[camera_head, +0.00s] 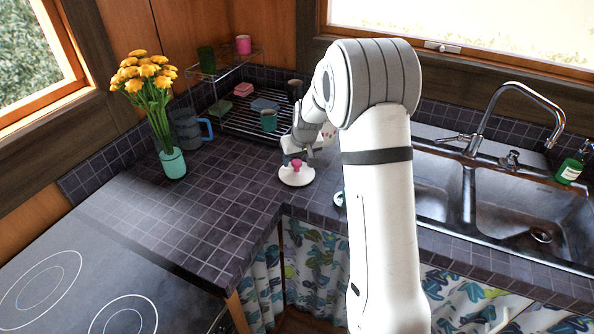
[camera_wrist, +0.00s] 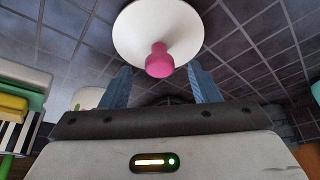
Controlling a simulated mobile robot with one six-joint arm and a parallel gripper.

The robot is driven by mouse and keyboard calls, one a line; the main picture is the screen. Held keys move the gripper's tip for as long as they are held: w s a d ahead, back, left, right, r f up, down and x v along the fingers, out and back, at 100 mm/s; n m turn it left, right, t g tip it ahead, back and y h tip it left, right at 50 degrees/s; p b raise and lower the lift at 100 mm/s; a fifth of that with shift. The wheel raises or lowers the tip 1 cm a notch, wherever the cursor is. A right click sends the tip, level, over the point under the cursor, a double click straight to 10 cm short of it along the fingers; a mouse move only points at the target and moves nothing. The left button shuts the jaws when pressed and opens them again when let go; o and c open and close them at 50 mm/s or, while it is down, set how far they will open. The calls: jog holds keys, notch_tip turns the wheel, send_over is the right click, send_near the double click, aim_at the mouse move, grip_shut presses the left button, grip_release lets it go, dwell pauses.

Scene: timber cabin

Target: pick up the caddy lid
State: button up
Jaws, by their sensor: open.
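The caddy lid (camera_head: 297,176) is a white disc with a pink knob, lying on the dark tiled counter near its inner corner. In the wrist view the lid (camera_wrist: 135,35) is at the top, with its pink knob (camera_wrist: 159,62) pointing toward my gripper. My gripper (camera_head: 301,160) is just above the lid. In the wrist view its two blue-grey fingers (camera_wrist: 162,82) are spread, one on each side of the knob's line. The knob appears just beyond or between the fingertips; I cannot tell which. Nothing is held.
A dish rack (camera_head: 238,121) with a green cup (camera_head: 268,120) stands behind the lid. The sink (camera_head: 520,205) is right, the hob (camera_head: 75,285) front left. Counter left of the lid is clear.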

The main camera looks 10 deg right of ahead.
aim_at(297, 162)
jog(key=shift+x, duration=1.55)
jog(key=shift+s, duration=0.1)
jog(key=shift+c, duration=0.2)
jog(key=c, duration=1)
